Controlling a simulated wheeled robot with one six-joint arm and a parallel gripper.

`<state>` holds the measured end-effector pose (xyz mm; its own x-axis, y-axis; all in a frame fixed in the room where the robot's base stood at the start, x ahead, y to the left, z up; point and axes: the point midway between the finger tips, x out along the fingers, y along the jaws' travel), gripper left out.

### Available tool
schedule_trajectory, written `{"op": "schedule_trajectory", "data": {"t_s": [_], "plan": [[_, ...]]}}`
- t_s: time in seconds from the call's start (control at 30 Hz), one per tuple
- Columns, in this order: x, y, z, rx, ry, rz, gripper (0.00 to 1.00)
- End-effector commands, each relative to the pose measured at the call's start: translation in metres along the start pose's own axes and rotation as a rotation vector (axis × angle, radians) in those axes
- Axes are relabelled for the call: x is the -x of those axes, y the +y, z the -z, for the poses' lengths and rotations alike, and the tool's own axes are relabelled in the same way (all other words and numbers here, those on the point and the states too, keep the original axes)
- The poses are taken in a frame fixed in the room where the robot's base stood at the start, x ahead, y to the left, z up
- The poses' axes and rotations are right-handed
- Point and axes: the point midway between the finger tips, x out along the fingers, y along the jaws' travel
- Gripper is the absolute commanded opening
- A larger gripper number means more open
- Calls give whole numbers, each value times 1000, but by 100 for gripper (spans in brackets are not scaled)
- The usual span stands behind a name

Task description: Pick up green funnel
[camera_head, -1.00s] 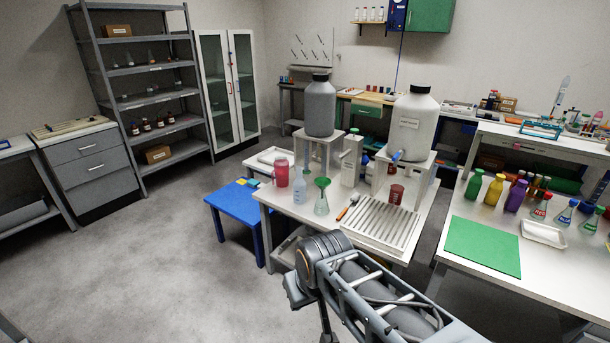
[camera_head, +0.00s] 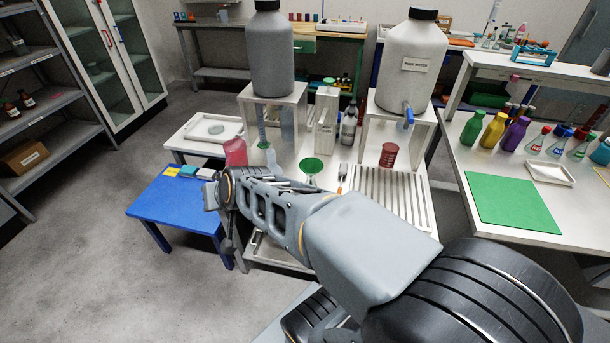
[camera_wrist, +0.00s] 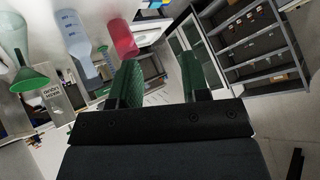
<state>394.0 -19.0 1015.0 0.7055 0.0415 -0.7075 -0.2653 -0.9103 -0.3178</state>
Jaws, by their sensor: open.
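The green funnel (camera_head: 312,166) sits at the front of the white table (camera_head: 285,150), just beyond my arm in the head view; my arm hides what is below it. In the wrist view the funnel (camera_wrist: 30,78) is at the far left, at the mouth of a clear flask (camera_wrist: 12,35). My gripper (camera_wrist: 160,75) shows in the wrist view as two green-padded fingers, apart with nothing between them. The funnel lies outside the fingers, to their left in that view.
A clear marked bottle (camera_wrist: 75,45) and a pink-red vessel (camera_wrist: 122,38) stand near the funnel. A dark red beaker (camera_head: 389,155), a ribbed rack (camera_head: 400,195) and large jugs on stands crowd the table. A blue low table (camera_head: 175,208) is at left, with open floor beyond.

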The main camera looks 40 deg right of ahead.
Motion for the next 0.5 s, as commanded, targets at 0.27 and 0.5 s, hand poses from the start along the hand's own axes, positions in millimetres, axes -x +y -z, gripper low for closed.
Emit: {"op": "schedule_trajectory", "data": {"t_s": [0.27, 0.5], "plan": [[-52, 132, 35, -513, 560, -268, 42], [-36, 223, 18, -736, 825, -581, 42]]}}
